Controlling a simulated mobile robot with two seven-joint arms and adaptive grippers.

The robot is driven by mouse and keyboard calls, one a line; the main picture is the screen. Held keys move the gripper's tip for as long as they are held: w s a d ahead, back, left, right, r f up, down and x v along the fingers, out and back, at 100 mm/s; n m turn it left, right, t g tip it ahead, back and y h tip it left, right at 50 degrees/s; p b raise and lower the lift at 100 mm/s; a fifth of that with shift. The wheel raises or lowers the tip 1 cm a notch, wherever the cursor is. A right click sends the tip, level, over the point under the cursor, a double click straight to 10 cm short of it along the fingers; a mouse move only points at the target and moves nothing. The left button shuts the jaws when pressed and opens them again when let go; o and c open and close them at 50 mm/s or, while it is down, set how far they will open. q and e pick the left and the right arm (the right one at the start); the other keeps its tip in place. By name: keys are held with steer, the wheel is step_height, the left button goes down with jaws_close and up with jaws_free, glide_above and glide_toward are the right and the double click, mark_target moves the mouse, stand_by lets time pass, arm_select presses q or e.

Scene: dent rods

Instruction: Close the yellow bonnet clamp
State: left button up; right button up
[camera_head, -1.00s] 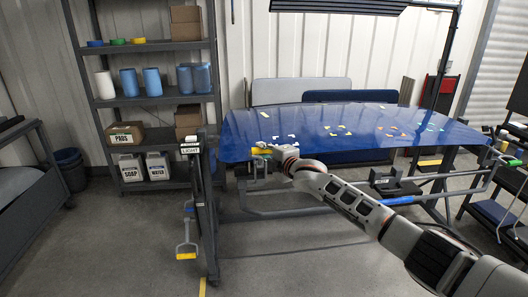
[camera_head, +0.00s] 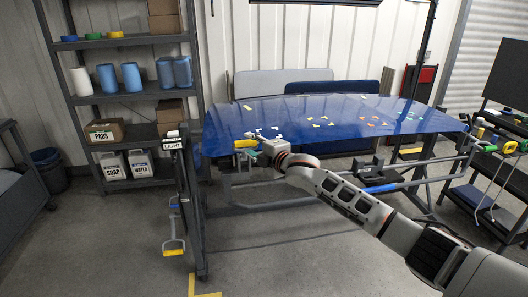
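The blue bonnet (camera_head: 330,112) lies on a grey stand in the middle of the head view. The yellow bonnet clamp (camera_head: 246,143) sits at the bonnet's near left edge. My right arm reaches in from the lower right, and its gripper (camera_head: 258,151) is at the clamp, just right of and below the yellow part. The fingers are small and overlap the clamp, so I cannot tell whether they touch it or are open. Whether the clamp is open or closed is also unclear. My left gripper is not in view.
The floor in front is clear.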

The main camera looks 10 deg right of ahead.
steer(key=v, duration=0.8)
steer(key=shift+s, duration=0.1)
stand_by(0.4)
